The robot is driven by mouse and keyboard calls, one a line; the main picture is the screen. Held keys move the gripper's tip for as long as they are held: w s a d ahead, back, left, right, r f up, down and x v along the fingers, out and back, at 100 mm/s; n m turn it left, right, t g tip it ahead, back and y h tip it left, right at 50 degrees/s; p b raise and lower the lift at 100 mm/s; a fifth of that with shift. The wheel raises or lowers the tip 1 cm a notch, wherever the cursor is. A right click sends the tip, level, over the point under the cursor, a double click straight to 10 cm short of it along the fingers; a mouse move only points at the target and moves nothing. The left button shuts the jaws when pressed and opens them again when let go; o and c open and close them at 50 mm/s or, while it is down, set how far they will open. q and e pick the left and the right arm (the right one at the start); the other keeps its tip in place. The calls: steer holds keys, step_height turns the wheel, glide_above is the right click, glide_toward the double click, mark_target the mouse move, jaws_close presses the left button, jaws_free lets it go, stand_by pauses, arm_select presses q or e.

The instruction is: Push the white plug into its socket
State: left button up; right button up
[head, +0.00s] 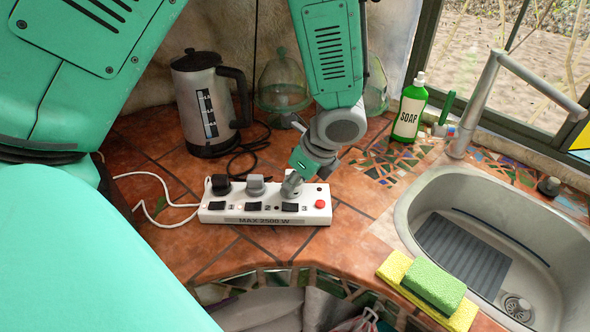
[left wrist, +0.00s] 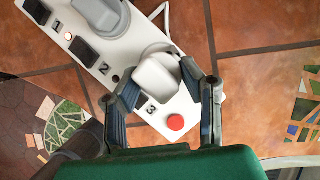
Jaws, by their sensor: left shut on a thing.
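The white plug (left wrist: 157,80) stands at the socket marked 3 of a white power strip (head: 265,215), beside the red button (left wrist: 175,122). My left gripper (head: 292,186) reaches down over that end of the strip. In the left wrist view its two fingers (left wrist: 158,77) are on either side of the plug, shut on it. The plug covers its socket, so I cannot tell how deep its pins sit. In the head view the plug is mostly hidden by the gripper. My right gripper is not in view.
A black plug (head: 221,184) and a grey plug (head: 255,185) stand in the other sockets. A kettle (head: 205,105) and a glass dome (head: 283,85) are behind. A soap bottle (head: 409,110), a sink (head: 450,195) and sponges (head: 435,284) are at right. White cables lie left of the strip.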

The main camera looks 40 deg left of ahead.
arm_select(q)
steer(key=shift+d+f, duration=0.15)
steer(key=shift+d, duration=0.35)
steer(key=shift+a+f, duration=0.5)
steer(key=shift+a, duration=0.05)
steer(key=o, duration=1)
steer(key=shift+d, duration=0.15)
steer(key=shift+o, duration=0.8)
steer(key=shift+d, duration=0.25)
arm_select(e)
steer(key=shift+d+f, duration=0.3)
arm_select(q)
steer(key=shift+d+r, duration=0.1)
steer(key=shift+r, duration=0.2)
steer(key=v, duration=1.1)
steer(key=shift+w, duration=0.15)
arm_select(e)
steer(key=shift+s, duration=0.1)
arm_select(q)
steer(key=shift+d+r, duration=0.1)
